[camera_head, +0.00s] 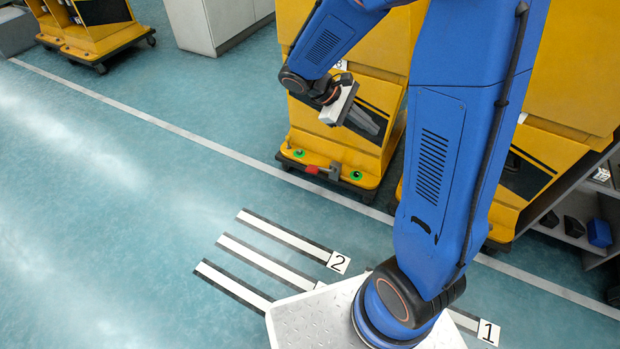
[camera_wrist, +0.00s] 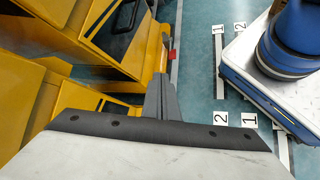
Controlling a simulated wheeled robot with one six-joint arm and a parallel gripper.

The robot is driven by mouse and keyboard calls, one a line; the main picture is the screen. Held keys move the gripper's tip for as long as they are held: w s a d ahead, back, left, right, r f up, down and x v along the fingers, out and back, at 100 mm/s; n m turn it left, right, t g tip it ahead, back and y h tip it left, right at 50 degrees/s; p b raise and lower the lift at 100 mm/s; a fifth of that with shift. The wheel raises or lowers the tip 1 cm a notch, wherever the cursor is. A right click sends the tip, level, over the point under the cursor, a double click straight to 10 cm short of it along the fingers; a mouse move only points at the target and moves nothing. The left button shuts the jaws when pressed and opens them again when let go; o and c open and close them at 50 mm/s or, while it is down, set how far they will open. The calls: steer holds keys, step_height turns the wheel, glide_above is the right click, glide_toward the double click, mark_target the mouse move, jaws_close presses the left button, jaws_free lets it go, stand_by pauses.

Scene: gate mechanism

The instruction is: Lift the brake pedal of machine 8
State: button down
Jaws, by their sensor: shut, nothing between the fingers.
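Machine 8 (camera_head: 310,115) is a yellow cabinet on a low wheeled base, partly behind my arm; its number label is mostly covered. A small pedal (camera_head: 333,170) with a grey block and a red end sits at the front edge of that base, between two green round spots. A bit of red at the base edge shows in the wrist view (camera_wrist: 172,54). My gripper (camera_head: 378,130) is in front of the machine's dark panel, above the pedal and apart from it. Its grey fingers, also in the wrist view (camera_wrist: 160,82), are together and empty.
Another yellow machine (camera_head: 560,65) stands close on the right, beside a grey shelf (camera_head: 575,210) with dark and blue items. More yellow machines (camera_head: 95,35) and a grey cabinet (camera_head: 215,22) stand at the back left. The teal floor (camera_head: 120,190) in front is clear, with flat numbered stripes.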

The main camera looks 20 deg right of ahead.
steer(key=w+a+f+n+t+h, duration=0.3)
steer(key=w+f+n+h, duration=0.15)
steer(key=w+f, duration=0.55)
steer(key=w+a+f+n+t+h, duration=0.2)
steer(key=w+a+f+n+h, duration=0.15)
steer(key=w+f+n, duration=0.55)
steer(key=a+f+n+t+y, duration=0.1)
steer(key=a+f+n+t, duration=0.3)
steer(key=f, duration=0.7)
steer(key=a+f+n+t+y, duration=0.1)
steer(key=a+f+n+t, duration=0.3)
steer(key=f, duration=0.6)
steer(key=a+f+n+t+y, duration=0.1)
steer(key=f+n+t, duration=0.1)
steer(key=f+t, duration=0.65)
steer(key=w+d+g, duration=0.3)
steer(key=w+d, duration=0.3)
steer(key=shift+f, duration=0.25)
steer(key=shift+w, duration=0.15)
